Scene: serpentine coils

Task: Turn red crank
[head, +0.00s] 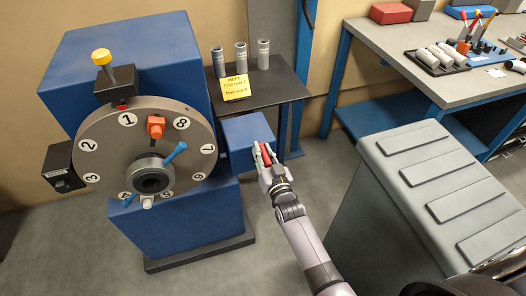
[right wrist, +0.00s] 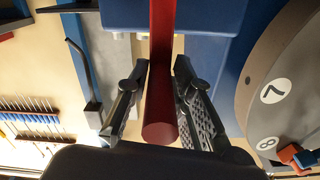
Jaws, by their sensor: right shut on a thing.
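The red crank handle (head: 266,154) shows as a short red piece at the blue box on the right side of the blue machine. My right gripper (head: 264,160) is shut on it. In the right wrist view the red crank (right wrist: 161,70) is a long red bar running between the two fingers (right wrist: 160,95), one on each side. The crank's mount is mostly hidden in the head view. My left gripper is not in view.
The blue machine (head: 146,52) carries a numbered grey dial (head: 98,146) with a blue lever (head: 176,152) and an orange block (head: 155,126). A dark shelf (head: 289,92) holds three grey cylinders and a yellow note (head: 235,87). A grey ridged chest (head: 385,185) stands at right.

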